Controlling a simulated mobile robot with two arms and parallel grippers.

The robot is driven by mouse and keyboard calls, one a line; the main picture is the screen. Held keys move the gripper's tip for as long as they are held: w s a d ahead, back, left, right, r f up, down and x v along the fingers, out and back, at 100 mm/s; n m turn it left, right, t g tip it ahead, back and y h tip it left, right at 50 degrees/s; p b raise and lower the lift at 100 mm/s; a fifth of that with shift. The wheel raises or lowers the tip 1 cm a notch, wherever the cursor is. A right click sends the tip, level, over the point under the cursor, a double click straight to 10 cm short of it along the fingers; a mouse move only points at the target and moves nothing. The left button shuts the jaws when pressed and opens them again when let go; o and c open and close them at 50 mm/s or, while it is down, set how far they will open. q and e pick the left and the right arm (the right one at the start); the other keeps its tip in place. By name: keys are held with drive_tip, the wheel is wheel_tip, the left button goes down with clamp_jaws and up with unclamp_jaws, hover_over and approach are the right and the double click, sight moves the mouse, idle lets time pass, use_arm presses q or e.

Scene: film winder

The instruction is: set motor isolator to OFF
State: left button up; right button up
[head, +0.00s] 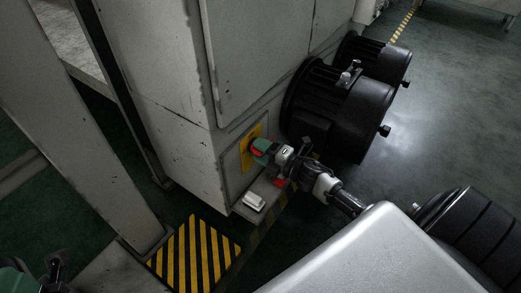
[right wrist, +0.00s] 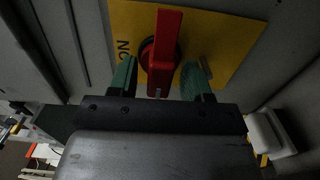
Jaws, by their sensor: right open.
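The motor isolator is a red rotary handle (right wrist: 163,52) on a yellow plate (right wrist: 222,38). In the right wrist view the handle runs up and down the picture. Lettering that looks like ON, turned round, shows left of it. The plate (head: 245,146) also shows on the cabinet's lower side in the head view. My right gripper (head: 259,150) is at the plate. Its green fingers (right wrist: 160,80) are open, one on each side of the handle, with gaps visible. A dark and green part at the bottom left of the head view looks like my left gripper (head: 42,276), largely cut off.
The grey cabinet (head: 160,105) fills the left middle. Black motors (head: 345,105) stick out close to my right arm. A small white box (head: 254,202) sits below the plate. A striped hazard mat (head: 195,255) lies on the floor. The floor at far right is open.

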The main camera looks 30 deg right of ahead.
drive_tip(key=p+v, duration=0.2)
drive_tip(key=v, duration=0.8)
drive_tip(key=shift+s+p, duration=0.25)
drive_tip(key=shift+p, duration=0.1)
